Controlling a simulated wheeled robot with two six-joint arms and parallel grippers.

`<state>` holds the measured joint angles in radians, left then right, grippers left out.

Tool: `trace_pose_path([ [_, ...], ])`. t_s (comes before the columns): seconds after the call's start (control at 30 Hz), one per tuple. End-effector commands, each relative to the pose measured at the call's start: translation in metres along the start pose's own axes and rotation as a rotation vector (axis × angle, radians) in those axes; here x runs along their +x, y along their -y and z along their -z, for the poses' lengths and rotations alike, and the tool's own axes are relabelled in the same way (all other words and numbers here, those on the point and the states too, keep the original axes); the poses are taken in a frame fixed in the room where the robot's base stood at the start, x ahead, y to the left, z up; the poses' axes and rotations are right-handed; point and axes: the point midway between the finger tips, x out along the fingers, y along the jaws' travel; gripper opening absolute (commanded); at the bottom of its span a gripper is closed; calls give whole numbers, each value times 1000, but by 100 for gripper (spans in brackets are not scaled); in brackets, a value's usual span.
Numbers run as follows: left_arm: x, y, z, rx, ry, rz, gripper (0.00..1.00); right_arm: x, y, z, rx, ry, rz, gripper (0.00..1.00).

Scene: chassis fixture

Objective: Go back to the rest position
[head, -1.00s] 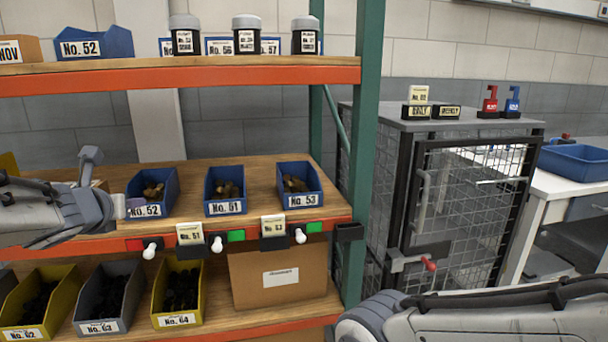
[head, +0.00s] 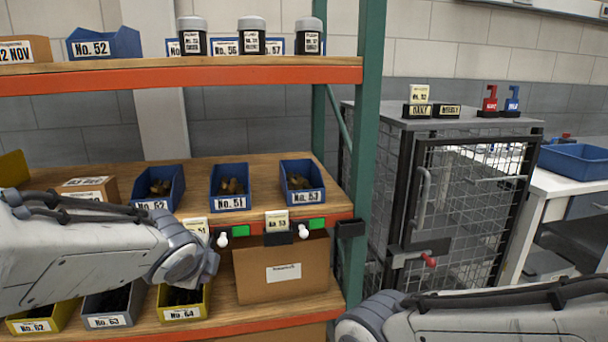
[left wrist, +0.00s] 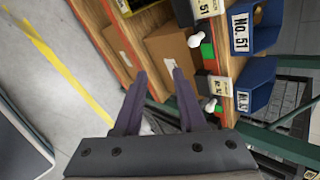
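My left arm (head: 90,255) comes in from the left in the head view, in front of the lower shelves. Its end is near the yellow bin No. 64 (head: 182,313), and its fingers are hidden there. In the left wrist view my left gripper (left wrist: 159,73) is open, with two dark fingers apart and nothing between them. A cardboard box (left wrist: 170,48) lies beyond the fingertips. My right arm (head: 480,318) lies across the bottom right of the head view; its gripper is out of the picture.
The shelf rack has an orange beam (head: 220,74) and a green post (head: 364,150). Blue bins No. 51 (head: 231,203) and No. 53 (head: 303,200) hold parts. A cardboard box (head: 282,295) sits below them. A wire cage (head: 465,200) stands to the right.

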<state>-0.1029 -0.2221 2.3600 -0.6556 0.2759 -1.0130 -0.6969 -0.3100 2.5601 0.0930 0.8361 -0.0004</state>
Motion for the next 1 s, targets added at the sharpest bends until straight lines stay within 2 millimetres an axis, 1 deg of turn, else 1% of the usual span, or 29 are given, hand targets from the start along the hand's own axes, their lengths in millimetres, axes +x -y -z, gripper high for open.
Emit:
trace_pose_path([
  [0.03, -6, -25, 32, -145, -45, -81, 40, 0, 0, 0, 0, 0, 0, 0],
  [0.07, -11, -40, 48, -238, -60, -137, 40, 0, 0, 0, 0, 0, 0, 0],
  [0.1, -18, -61, 66, -354, -71, -214, 40, 0, 0, 0, 0, 0, 0, 0],
  [0.17, -30, -90, 89, -504, -72, -323, 40, 0, 0, 0, 0, 0, 0, 0],
  [0.2, -39, -108, 102, -587, -64, -392, 40, 0, 0, 0, 0, 0, 0, 0],
  [0.3, -62, -149, 128, -755, -23, -550, 40, 0, 0, 0, 0, 0, 0, 0],
  [0.4, -86, -184, 146, -883, 39, -687, 40, 0, 0, 0, 0, 0, 0, 0],
  [0.53, -120, -225, 162, -1012, 150, -848, 40, 0, 0, 0, 0, 0, 0, 0],
  [0.6, -136, -206, 156, -1024, 153, -845, 40, -25, 2, 1, 0, 1, 0, 0],
  [0.77, -159, -182, 150, -1023, 151, -842, 40, -59, 4, 3, 0, -1, 0, 0],
  [0.87, -178, -162, 145, -1023, 150, -841, 40, -86, 6, 5, 0, 0, 0, 0],
  [0.97, -200, -140, 140, -1022, 149, -840, 40, -118, 9, 6, 0, 0, 0, 0],
  [1.0, -210, -130, 137, -1022, 149, -840, 40, -132, 10, 7, 0, 0, 0, 0],
])
